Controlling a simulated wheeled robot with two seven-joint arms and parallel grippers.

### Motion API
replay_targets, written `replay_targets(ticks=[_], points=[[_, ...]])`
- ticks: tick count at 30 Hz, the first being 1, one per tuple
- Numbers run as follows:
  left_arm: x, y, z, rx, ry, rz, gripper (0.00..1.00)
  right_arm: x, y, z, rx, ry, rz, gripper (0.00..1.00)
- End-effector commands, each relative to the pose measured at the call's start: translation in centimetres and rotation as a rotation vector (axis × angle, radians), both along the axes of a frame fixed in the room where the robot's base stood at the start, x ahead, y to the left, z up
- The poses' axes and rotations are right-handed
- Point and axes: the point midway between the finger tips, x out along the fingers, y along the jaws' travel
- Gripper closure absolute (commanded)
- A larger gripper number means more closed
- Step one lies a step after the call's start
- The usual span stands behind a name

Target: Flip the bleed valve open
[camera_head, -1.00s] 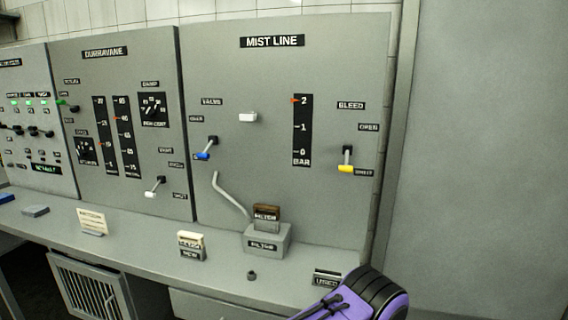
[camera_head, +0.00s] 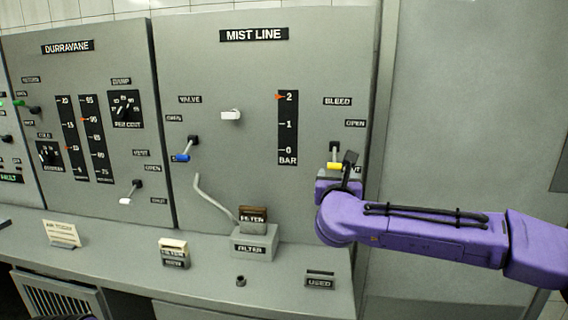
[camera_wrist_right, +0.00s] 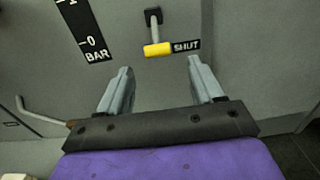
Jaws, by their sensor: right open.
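The bleed valve is a lever with a yellow handle (camera_head: 334,166) on the right of the mist line panel. It hangs down from its pivot, with the handle beside the SHUT label; the OPEN label (camera_head: 355,124) is higher up. In the right wrist view the yellow handle (camera_wrist_right: 158,49) lies just beyond the fingertips, between their lines. My right gripper (camera_wrist_right: 160,66) is open and empty, facing the panel, with no visible contact. In the head view my right gripper (camera_head: 338,176) is just below the handle, partly hidden by my purple wrist. My left gripper is not in view.
The mist line panel (camera_head: 225,70) also carries a blue-handled valve (camera_head: 182,157), a white knob (camera_head: 231,115) and a bar gauge (camera_head: 288,128) with its red pointer at 2. A filter block (camera_head: 254,243) and a bent pipe stand lower left. Free wall lies right.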

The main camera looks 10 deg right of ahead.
Motion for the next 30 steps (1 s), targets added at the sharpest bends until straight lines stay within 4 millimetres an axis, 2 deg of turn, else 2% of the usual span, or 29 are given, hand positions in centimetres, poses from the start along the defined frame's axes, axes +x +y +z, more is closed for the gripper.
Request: replay_targets(ticks=[5,12,16,21,28,29,30], points=[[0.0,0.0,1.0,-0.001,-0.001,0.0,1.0,1.4,-0.7,0.3,0.001,0.002,-0.006,0.34],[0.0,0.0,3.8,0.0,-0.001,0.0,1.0,6.7,-1.9,0.5,0.0,0.002,-0.003,0.34],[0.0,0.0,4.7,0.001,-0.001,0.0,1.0,8.9,-2.4,0.4,0.0,0.001,0.001,0.34],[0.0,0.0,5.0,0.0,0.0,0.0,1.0,10.1,-2.8,0.1,0.001,0.0,0.001,0.34],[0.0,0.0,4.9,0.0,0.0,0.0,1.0,10.2,-2.8,0.0,0.001,0.0,0.002,0.34],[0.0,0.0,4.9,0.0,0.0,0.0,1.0,10.2,-2.8,0.0,0.001,0.0,0.002,0.41],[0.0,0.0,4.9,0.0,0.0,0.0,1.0,10.2,-2.8,0.0,0.001,0.0,0.002,0.54]])
